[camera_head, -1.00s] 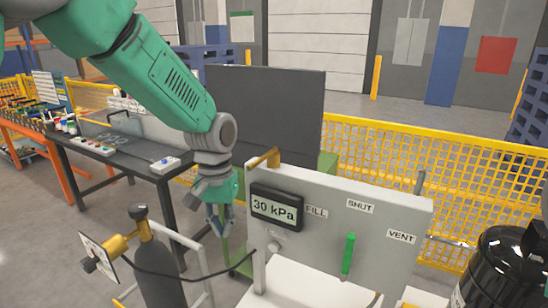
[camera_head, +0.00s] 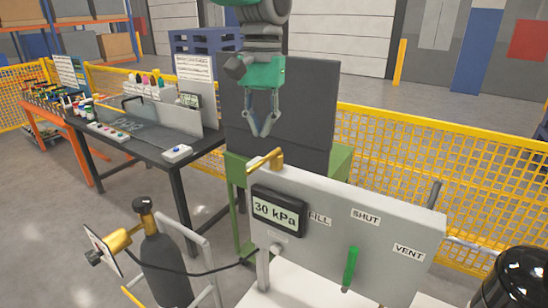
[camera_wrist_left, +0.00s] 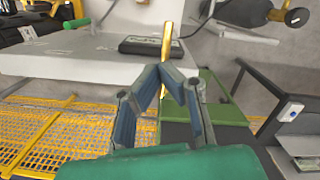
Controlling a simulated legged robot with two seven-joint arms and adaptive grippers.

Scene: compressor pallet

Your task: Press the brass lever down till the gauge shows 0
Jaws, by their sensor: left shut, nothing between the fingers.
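The brass lever (camera_head: 266,159) sticks out at the top left edge of the grey panel (camera_head: 395,222); in the left wrist view it shows as a yellow bar (camera_wrist_left: 167,42) just beyond my fingertips. The gauge (camera_head: 278,212) on the panel reads 30 kPa. My left gripper (camera_head: 263,134) hangs fingers down above the lever, shut and empty. It looks apart from the lever, though the exact gap is hard to tell. In the left wrist view my fingertips (camera_wrist_left: 161,70) meet. My right gripper is out of view.
A green handle (camera_head: 350,268) stands on the panel among the FILL, SHUT and VENT labels. A dark gas cylinder (camera_head: 165,270) with a hose stands at the front left. A dark board (camera_head: 305,105) rises behind the panel. A workbench (camera_head: 150,150) is at the left.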

